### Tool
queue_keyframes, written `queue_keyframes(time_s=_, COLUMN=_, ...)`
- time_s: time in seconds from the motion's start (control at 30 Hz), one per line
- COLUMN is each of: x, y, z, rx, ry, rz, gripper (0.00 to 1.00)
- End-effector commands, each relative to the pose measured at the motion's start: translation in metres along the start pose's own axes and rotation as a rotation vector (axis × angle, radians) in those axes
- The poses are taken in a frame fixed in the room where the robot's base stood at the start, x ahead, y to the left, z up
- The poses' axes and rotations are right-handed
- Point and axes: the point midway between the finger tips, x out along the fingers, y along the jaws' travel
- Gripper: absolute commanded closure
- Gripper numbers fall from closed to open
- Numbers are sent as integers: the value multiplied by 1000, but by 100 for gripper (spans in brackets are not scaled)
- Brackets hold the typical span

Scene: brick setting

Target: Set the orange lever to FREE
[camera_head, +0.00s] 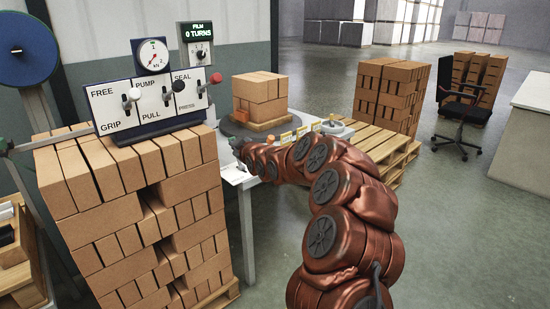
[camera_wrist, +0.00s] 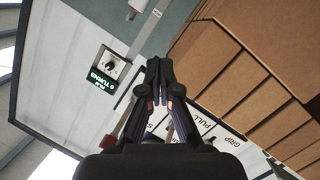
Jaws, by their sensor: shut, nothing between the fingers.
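A control panel (camera_head: 145,95) with several levers stands on the brick stack. The lever (camera_head: 134,94) beside the FREE and GRIP labels has a pale grey knob, and its stem sticks out from the panel between the labels. I see no clearly orange knob on the panel. The other levers have a black knob (camera_head: 165,97) and a red knob (camera_head: 215,78). My gripper (camera_wrist: 158,65) is shut and empty in the wrist view, with the panel upside down behind and below it. In the head view, my arm's end is right of the panel, apart from the levers.
The brick stack (camera_head: 90,190) stands below the panel. A gauge (camera_head: 153,56) and a counter box reading 0 TURNS (camera_head: 196,45) rise above it. Bricks on a turntable (camera_head: 260,97) are to the right. A pallet (camera_head: 375,145) and open floor lie farther right.

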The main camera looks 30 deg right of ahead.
Motion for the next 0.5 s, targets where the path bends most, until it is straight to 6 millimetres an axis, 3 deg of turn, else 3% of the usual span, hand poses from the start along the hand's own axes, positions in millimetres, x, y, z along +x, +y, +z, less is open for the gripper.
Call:
queue_keyframes(time_s=0.03, x=13, y=4, z=27, rx=-30, ry=19, rz=46, gripper=100)
queue_keyframes(time_s=0.2, x=34, y=35, z=86, rx=-171, ry=93, rz=205, gripper=100)
queue_keyframes(time_s=0.5, x=32, y=62, z=195, rx=-492, ry=186, rz=444, gripper=100)
